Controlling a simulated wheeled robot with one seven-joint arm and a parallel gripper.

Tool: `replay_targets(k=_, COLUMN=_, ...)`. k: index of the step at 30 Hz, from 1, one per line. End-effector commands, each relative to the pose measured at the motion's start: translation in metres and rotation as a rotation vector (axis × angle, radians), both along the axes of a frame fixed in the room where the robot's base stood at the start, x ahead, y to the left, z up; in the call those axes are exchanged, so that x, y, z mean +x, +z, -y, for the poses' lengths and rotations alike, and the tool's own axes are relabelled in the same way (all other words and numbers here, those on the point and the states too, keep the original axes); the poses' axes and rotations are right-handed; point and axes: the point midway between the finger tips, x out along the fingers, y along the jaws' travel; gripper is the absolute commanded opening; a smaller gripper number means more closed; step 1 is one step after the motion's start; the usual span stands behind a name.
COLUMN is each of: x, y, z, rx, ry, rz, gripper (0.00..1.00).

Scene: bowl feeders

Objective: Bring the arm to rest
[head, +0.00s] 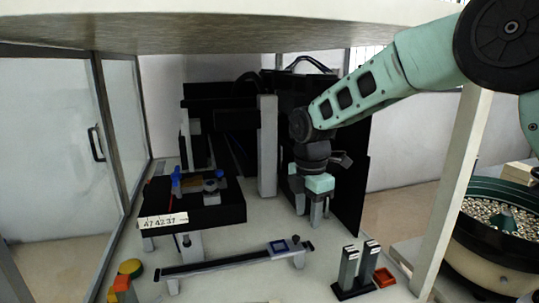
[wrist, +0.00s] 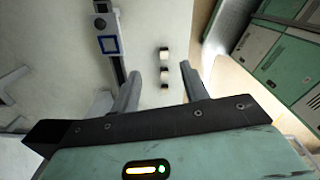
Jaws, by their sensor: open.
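My gripper (head: 314,219) hangs from my green arm (head: 385,83), pointing down above the white work surface (head: 228,255). Its two grey fingers are apart with nothing between them; they also show in the wrist view (wrist: 160,88). The arm reaches in from the upper right, under a pale overhead panel. The fingertips are behind a pair of upright grey blocks on a black base (head: 357,269) in the head view.
A low grey rail (head: 225,263) with a blue square crosses the front. Orange and yellow buttons (head: 127,277) sit front left, a small red tray (head: 384,278) front right. A bowl feeder (head: 500,225) and a pale post (head: 452,200) stand right.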

Motion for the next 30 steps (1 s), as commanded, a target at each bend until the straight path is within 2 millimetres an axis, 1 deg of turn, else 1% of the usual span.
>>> replay_targets(k=2, x=0.000, y=0.000, z=0.000, rx=0.000, ry=-0.001, rz=0.000, gripper=0.45)
replay_targets(k=8, x=-0.023, y=0.006, z=-0.005, rx=0.017, ry=-0.092, rz=-0.005, gripper=0.45)
replay_targets(k=13, x=-0.049, y=0.013, z=-0.009, rx=0.033, ry=-0.191, rz=-0.011, gripper=0.45)
replay_targets(k=17, x=-0.077, y=0.018, z=-0.011, rx=0.045, ry=-0.301, rz=-0.019, gripper=0.45)
replay_targets(k=20, x=-0.105, y=0.022, z=-0.013, rx=0.055, ry=-0.405, rz=-0.027, gripper=0.45)
replay_targets(k=23, x=-0.140, y=0.025, z=-0.011, rx=0.062, ry=-0.538, rz=-0.037, gripper=0.45)
replay_targets(k=26, x=-0.187, y=0.026, z=-0.004, rx=0.065, ry=-0.715, rz=-0.047, gripper=0.45)
replay_targets(k=27, x=-0.209, y=0.025, z=0.001, rx=0.065, ry=-0.799, rz=-0.049, gripper=0.45)
replay_targets(k=30, x=-0.259, y=0.020, z=0.016, rx=0.060, ry=-1.010, rz=-0.049, gripper=0.45)
